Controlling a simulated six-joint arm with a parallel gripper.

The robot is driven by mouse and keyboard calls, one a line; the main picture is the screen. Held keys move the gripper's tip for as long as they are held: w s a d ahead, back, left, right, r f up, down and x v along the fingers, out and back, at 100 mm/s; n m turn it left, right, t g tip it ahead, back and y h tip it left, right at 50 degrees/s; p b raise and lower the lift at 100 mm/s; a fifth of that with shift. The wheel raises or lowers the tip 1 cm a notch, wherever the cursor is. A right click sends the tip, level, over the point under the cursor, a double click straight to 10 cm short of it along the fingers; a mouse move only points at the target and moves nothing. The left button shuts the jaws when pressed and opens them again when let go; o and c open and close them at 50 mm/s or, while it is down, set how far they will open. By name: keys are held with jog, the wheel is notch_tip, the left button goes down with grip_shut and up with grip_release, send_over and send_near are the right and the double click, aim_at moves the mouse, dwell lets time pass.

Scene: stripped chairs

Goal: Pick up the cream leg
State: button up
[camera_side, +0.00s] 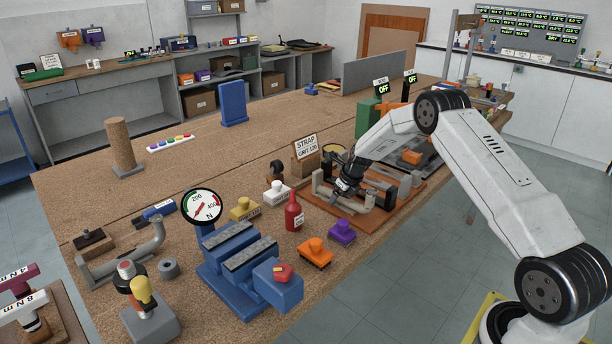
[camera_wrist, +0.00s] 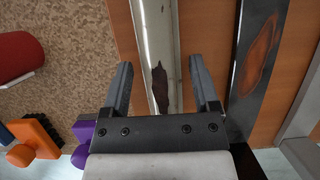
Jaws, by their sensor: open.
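My gripper (camera_wrist: 161,66) is open, its two dark fingers apart on either side of a cream leg (camera_wrist: 151,28) in the wrist view. The leg is long and pale, with a dark brown worn patch between the fingers. Its near end is hidden behind the gripper body, and I see no clear contact with either finger. In the side view my gripper (camera_side: 347,186) is low over the brown board (camera_side: 352,217) on the bench. There the leg is hard to tell apart from the pale bars around my gripper.
A black leg (camera_wrist: 246,80) with a brown patch lies close to the right finger, with a pale grey bar (camera_wrist: 303,118) beyond. A blue vise (camera_side: 238,262) is nearer the front.

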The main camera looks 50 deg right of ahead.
grip_shut()
jog(key=shift+r, duration=0.15)
jog(key=shift+r, duration=0.85)
jog(key=s+a+r, duration=0.5)
jog(key=s+r, duration=0.6)
jog(key=s, duration=0.2)
